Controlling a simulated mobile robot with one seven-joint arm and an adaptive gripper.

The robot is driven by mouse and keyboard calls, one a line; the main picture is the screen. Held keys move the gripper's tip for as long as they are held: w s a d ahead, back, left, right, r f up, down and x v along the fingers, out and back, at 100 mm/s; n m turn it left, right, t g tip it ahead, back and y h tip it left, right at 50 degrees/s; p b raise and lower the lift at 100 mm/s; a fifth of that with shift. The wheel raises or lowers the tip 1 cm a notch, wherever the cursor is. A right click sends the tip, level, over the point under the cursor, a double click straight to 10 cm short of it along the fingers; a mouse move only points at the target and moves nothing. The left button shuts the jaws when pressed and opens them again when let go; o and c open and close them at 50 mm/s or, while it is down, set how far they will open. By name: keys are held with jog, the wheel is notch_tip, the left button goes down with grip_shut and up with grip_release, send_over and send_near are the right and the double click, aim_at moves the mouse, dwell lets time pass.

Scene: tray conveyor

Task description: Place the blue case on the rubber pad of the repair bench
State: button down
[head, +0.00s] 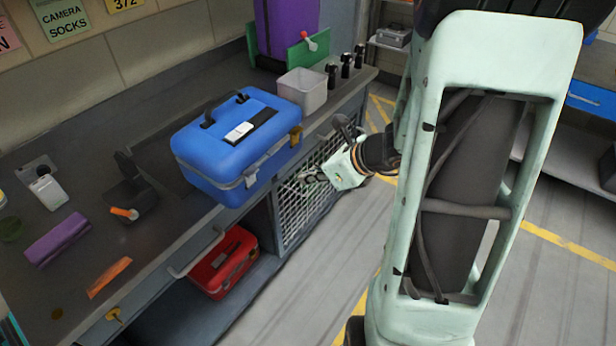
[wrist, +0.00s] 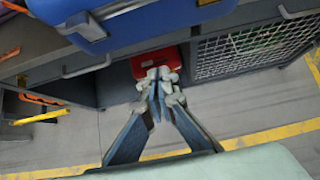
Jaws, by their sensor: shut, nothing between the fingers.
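The blue case (head: 235,140) lies upright on the repair bench (head: 60,128), near its front edge, with its dark handle and white label on top. Its front corner appears to reach over the bench edge. A dark flat area (head: 160,155) shows beside and behind the case; it may be the rubber pad, and I cannot tell how much lies under the case. My gripper (head: 308,178) is shut and empty, in front of the bench, right of the case and below its top, not touching it. In the wrist view the gripper (wrist: 158,82) points toward the bench front, with the blue case (wrist: 140,25) above it.
A red case (head: 222,262) sits on the shelf under the bench, left of a wire mesh door (head: 308,195). A grey bin (head: 302,90), black bottles (head: 345,68) and a purple case (head: 285,30) stand behind. Small items lie at left. The floor in front is clear.

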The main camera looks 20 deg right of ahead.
aim_at(273, 178)
jog(key=w+a+f, duration=0.1)
jog(key=w, duration=0.1)
jog(key=w+a+f, duration=0.3)
jog(key=w, duration=0.1)
jog(key=shift+a+f+b, duration=0.15)
jog(key=shift+a+b, duration=0.15)
jog(key=shift+b, duration=0.1)
jog(key=shift+w+a, duration=0.15)
jog(key=shift+w, duration=0.2)
